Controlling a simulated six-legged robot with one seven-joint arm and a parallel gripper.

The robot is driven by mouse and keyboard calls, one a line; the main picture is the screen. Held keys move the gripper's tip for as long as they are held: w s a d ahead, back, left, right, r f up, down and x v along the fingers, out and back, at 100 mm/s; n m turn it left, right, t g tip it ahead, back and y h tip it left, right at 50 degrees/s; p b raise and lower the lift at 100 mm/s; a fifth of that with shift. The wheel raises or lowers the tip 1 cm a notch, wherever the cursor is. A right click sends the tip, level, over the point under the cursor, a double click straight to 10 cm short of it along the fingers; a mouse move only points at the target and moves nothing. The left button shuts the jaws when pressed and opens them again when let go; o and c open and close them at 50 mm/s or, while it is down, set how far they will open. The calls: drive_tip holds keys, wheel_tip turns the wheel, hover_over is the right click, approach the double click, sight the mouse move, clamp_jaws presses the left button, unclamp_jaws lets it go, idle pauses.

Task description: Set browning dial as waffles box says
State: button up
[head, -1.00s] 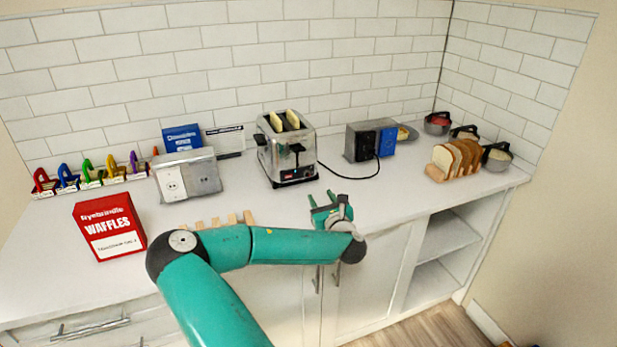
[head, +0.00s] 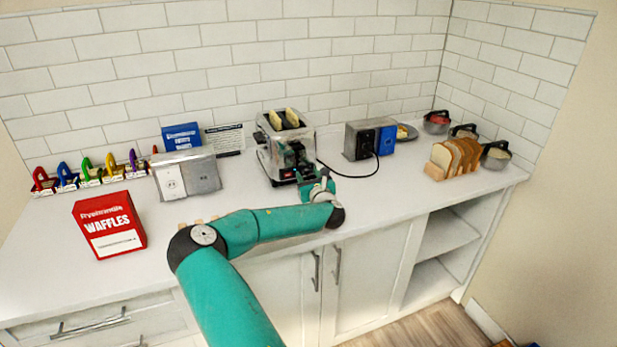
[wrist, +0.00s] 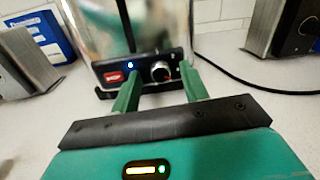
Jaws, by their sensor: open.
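The red waffles box (head: 110,226) stands at the left front of the counter. Its large title is legible, but the small print on its white label is not. The chrome toaster (head: 285,140) stands at the back middle with two pale slices in its slots. In the wrist view, the browning dial (wrist: 161,71) is a round silver knob on the toaster's dark front panel, right of a lit blue dot and a red button. My gripper (head: 304,176) is in front of the toaster's lower front. Its green fingers (wrist: 160,88) are open and empty, spread below and either side of the dial.
A metal box with an outlet (head: 188,175) and a blue box (head: 181,136) stand left of the toaster. A dark-and-blue outlet box (head: 370,139) stands right, a black cord (head: 350,176) between.

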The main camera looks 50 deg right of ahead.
clamp_jaws()
drive_tip(key=shift+m, duration=0.4)
drive_tip(key=shift+r+m, duration=0.1)
drive_tip(key=shift+m, duration=2.5)
unclamp_jaws()
